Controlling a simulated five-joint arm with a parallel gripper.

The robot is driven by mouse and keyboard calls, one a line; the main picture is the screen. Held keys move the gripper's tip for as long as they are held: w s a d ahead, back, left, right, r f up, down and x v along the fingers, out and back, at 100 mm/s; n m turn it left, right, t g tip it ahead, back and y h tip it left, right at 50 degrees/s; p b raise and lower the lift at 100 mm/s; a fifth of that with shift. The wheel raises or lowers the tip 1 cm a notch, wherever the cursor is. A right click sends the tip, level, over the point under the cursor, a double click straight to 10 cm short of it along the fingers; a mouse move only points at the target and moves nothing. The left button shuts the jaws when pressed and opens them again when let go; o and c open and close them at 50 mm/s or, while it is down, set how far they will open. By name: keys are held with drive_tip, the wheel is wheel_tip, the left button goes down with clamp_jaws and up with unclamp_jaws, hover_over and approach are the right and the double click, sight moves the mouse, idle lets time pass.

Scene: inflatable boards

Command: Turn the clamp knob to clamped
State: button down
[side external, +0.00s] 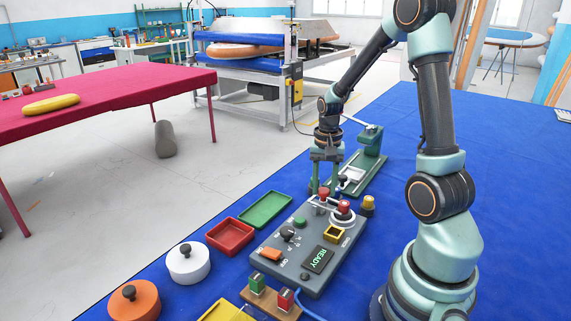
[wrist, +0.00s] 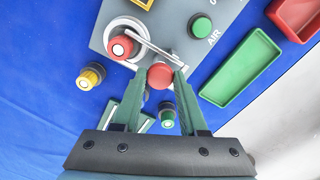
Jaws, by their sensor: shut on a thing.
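A grey control panel (side external: 283,262) lies on the blue table; its display (side external: 319,259) reads READY. A red ball knob (side external: 323,193) stands at its far end and shows in the wrist view (wrist: 160,76). My gripper (side external: 323,187) points down over that end. In the wrist view its green fingertips (wrist: 160,72) sit on both sides of the red ball knob, shut on it. A pale metal rod (wrist: 145,45) runs beside it. A red button (wrist: 122,46) in a white ring (wrist: 112,28) is close by. Which knob is the clamp knob, and its setting, I cannot tell.
A green button (wrist: 202,26) marked AIR, a yellow knob (side external: 368,204) and a green fixture (side external: 365,172) are near my gripper. A red tray (side external: 230,237) and a green tray (side external: 265,209) lie left of the panel. Open blue table lies to the right.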

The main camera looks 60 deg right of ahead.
sight(324, 190)
drive_tip(key=shift+m, duration=0.5)
drive_tip(key=shift+c, duration=2.2)
unclamp_jaws()
wheel_tip(324, 190, up, 12)
drive_tip(key=shift+r, duration=0.1)
